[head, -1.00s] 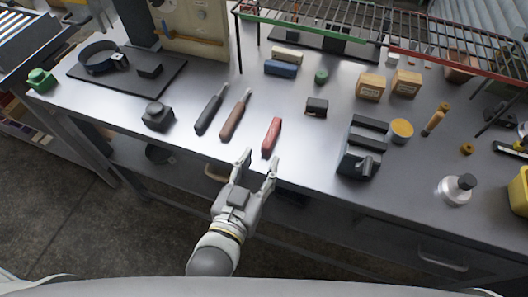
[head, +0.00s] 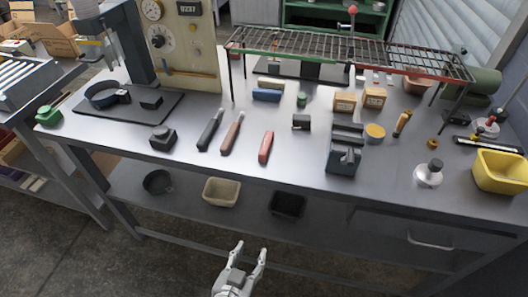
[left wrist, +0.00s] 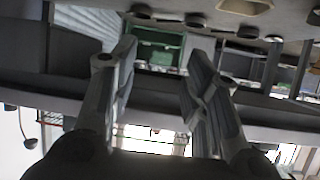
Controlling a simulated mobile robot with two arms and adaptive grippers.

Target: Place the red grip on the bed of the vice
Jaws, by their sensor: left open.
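The red grip (head: 266,147) lies on the grey metal workbench, near its front edge. The dark grey vice (head: 344,158) stands to its right, also near the front edge, with nothing red on its bed. My left gripper (head: 251,250) is open and empty, in front of the bench and well below the red grip in the head view. Its two spread fingers also show in the left wrist view (left wrist: 160,55), with nothing between them. My right gripper is in neither view.
Two dark-handled tools (head: 221,133) lie left of the red grip. A small black block (head: 301,122) is behind and right of it. A wire rack (head: 350,55) stands over the back. Bins, including a beige one (head: 221,192), sit on the lower shelf.

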